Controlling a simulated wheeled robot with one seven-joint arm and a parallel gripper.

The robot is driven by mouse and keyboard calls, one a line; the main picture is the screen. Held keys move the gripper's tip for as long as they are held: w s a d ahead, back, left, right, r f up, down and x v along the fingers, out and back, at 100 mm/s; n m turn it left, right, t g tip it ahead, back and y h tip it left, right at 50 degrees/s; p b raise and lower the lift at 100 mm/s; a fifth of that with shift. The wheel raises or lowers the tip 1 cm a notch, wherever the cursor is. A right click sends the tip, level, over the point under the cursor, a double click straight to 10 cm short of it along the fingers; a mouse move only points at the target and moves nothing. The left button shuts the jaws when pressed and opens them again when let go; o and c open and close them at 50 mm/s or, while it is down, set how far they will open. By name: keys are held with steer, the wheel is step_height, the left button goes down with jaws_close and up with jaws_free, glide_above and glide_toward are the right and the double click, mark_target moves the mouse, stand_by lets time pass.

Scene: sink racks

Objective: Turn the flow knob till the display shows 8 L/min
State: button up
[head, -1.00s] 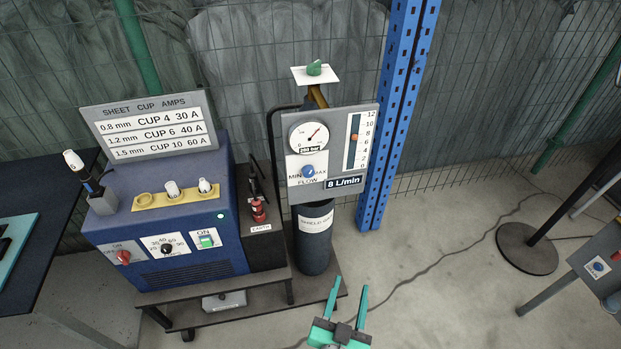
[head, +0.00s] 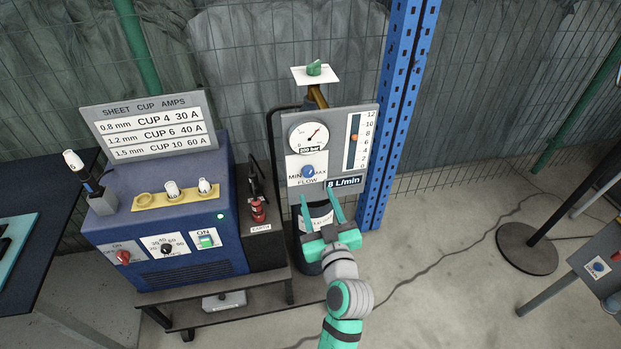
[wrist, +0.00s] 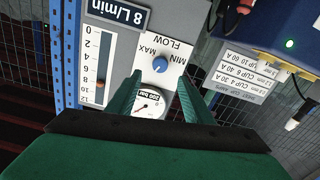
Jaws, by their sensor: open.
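The blue flow knob (head: 308,172) sits on a white plate marked MIN, MAX and FLOW on the grey gas panel (head: 340,112). The display (head: 344,182) reads 8 L/min. The orange marker of the flow scale (head: 355,137) stands at about 8. In the wrist view the picture is upside down; the knob (wrist: 160,65) and display (wrist: 120,13) show beyond the fingers. My gripper (head: 318,204) is open and empty, its fingertips just below the knob plate in the head view, apart from the knob.
A round gauge (head: 309,136) marked 200 bar is above the knob. A blue welding machine (head: 170,225) stands to the left, with a sign on top. A blue post (head: 400,110) rises close to the panel's right.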

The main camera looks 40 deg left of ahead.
mark_target(309, 174)
steer(key=x, duration=0.8)
steer(key=shift+w+a, duration=0.15)
steer(key=shift+w, duration=0.05)
steer(key=c, duration=1.1)
